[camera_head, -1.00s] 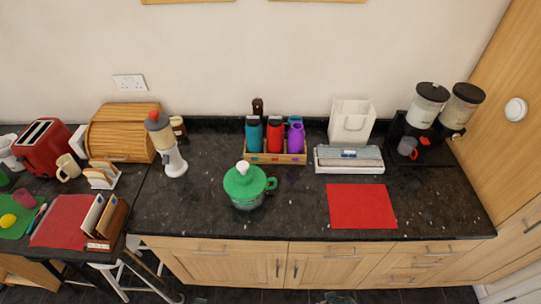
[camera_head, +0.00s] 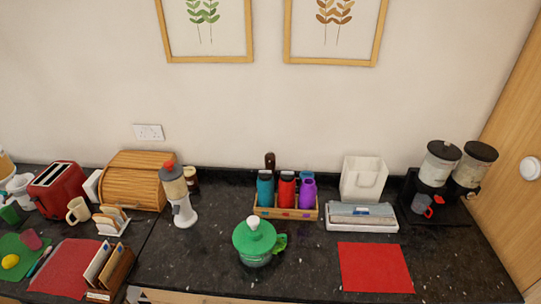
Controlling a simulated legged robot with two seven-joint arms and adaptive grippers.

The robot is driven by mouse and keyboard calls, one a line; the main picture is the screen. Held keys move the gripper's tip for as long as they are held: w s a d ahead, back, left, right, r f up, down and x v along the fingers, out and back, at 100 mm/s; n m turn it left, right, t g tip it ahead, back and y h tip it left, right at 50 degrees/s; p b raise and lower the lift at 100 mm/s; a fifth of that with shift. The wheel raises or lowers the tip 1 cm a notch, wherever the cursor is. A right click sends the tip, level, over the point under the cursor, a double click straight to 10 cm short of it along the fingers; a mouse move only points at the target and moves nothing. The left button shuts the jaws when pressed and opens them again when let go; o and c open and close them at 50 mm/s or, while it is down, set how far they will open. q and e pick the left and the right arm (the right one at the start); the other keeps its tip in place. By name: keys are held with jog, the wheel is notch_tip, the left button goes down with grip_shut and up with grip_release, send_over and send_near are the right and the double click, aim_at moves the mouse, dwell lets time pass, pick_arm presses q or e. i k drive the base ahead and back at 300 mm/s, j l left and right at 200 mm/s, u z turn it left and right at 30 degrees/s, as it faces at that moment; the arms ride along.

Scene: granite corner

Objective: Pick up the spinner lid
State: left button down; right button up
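The spinner lid (camera_head: 253,239) is a green round lid with a white knob on top. It sits on a salad spinner bowl (camera_head: 256,260) on the dark granite counter, near the front edge and left of the red mat. A green handle sticks out at its right side. Neither of my grippers shows in the head view.
A wooden tray with several bottles (camera_head: 286,213) stands behind the spinner. The counter right around the spinner is clear.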

aim_at(249, 242)
jog(key=l+u, duration=0.55)
jog(key=l, duration=0.2)
jog(key=k+l+u, duration=0.2)
jog(key=l, duration=0.15)
jog(key=l+u, duration=0.2)
jog(key=l, duration=0.2)
jog(key=k+l+u, duration=0.4)
jog(key=l, duration=0.2)
